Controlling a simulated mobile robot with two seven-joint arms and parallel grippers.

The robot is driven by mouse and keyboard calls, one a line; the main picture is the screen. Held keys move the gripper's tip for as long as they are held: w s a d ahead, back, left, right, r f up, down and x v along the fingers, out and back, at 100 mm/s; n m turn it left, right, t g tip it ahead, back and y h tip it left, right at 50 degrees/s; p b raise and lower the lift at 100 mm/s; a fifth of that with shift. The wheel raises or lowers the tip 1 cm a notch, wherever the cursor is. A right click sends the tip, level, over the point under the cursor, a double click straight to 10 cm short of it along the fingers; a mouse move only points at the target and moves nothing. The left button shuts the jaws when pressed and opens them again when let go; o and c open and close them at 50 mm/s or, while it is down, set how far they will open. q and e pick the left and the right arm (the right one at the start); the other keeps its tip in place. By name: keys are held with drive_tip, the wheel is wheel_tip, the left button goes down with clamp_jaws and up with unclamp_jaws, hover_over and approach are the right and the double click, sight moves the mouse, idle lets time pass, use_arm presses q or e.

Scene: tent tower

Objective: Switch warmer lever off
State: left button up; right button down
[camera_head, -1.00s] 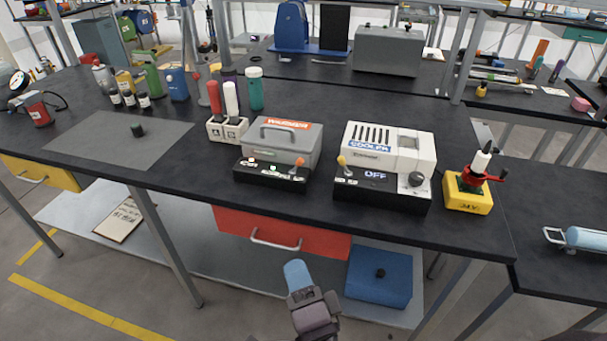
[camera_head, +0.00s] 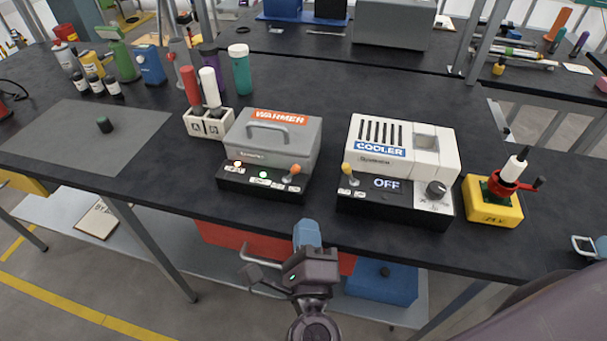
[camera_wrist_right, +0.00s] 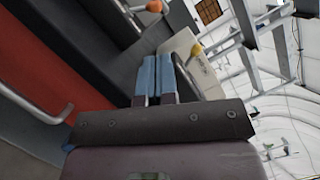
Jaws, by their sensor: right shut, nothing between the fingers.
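The grey warmer (camera_head: 262,150) with an orange "WARMER" label stands on the black bench. Its lever with an orange knob (camera_head: 295,168) is at the right of its black front panel, where two small lamps glow. The orange knob also shows at the top edge of the right wrist view (camera_wrist_right: 155,6). My right gripper (camera_head: 307,228), with blue fingers, is shut and empty in front of the bench, below and apart from the lever. Its fingers show side by side in the right wrist view (camera_wrist_right: 164,62). My left gripper is not in view.
The white cooler (camera_head: 440,150) stands right of the warmer, its display reading "OFF", with a yellow-knobbed lever (camera_head: 347,169). A bottle holder (camera_head: 208,124) is left of the warmer. A yellow-based device (camera_head: 490,212) stands at right. A red drawer (camera_head: 225,240) is under the bench edge.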

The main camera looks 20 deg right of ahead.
approach(291, 173)
drive_tip(key=w+d, duration=0.2)
drive_tip(key=w+d+r+p, duration=0.1)
drive_tip(key=w+d, duration=0.1)
drive_tip(key=shift+w+r, duration=0.2)
drive_tip(key=shift+w, duration=0.15)
drive_tip(key=shift+w+d, duration=0.2)
drive_tip(key=shift+w, duration=0.4)
